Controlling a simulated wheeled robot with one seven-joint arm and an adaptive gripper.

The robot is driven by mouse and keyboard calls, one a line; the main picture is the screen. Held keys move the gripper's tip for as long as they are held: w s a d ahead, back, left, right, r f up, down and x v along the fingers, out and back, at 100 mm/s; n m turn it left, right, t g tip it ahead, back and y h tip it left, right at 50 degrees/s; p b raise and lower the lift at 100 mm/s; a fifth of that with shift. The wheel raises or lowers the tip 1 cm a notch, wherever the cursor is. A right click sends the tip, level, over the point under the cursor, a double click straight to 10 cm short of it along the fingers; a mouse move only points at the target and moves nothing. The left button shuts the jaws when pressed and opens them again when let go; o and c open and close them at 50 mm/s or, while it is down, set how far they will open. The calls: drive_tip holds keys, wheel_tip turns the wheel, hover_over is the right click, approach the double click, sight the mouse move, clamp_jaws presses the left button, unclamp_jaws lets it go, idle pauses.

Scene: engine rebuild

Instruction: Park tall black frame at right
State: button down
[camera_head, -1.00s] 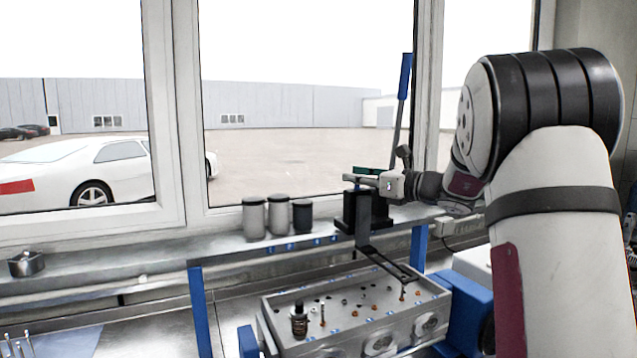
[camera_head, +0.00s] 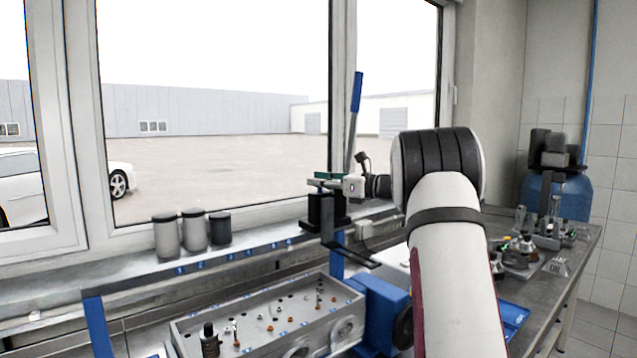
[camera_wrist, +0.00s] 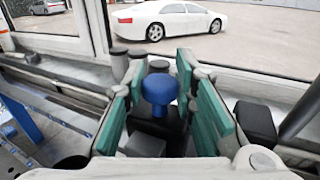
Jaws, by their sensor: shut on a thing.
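The tall black frame (camera_head: 328,225) hangs upright below my gripper (camera_head: 324,182). Its upright runs down to a flat foot that sticks out toward the lower right, above and behind the engine block's right end. My gripper is shut on the frame's top. In the wrist view, the green finger pads of my gripper (camera_wrist: 160,80) stand on both sides of a blue knob (camera_wrist: 158,90) on top of the black frame (camera_wrist: 155,120). The foot is hidden there. I cannot tell whether the frame touches the sill.
The engine block (camera_head: 270,315) lies in front, with small parts on top. Several dark-lidded canisters (camera_head: 193,232) stand on the sill at left. A blue-handled lever (camera_head: 356,92) rises behind my gripper. A side bench (camera_head: 575,265) at right holds glassware and bottles.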

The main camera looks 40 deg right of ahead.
drive_tip(key=shift+d+r, duration=0.1)
drive_tip(key=shift+d, duration=0.2)
drive_tip(key=c, duration=1.3)
unclamp_jaws()
drive_tip(key=shift+c, duration=0.2)
drive_tip(key=shift+s, duration=0.1)
drive_tip(key=v, duration=1.1)
drive_tip(key=shift+s+d, duration=0.15)
drive_tip(key=shift+s, duration=0.25)
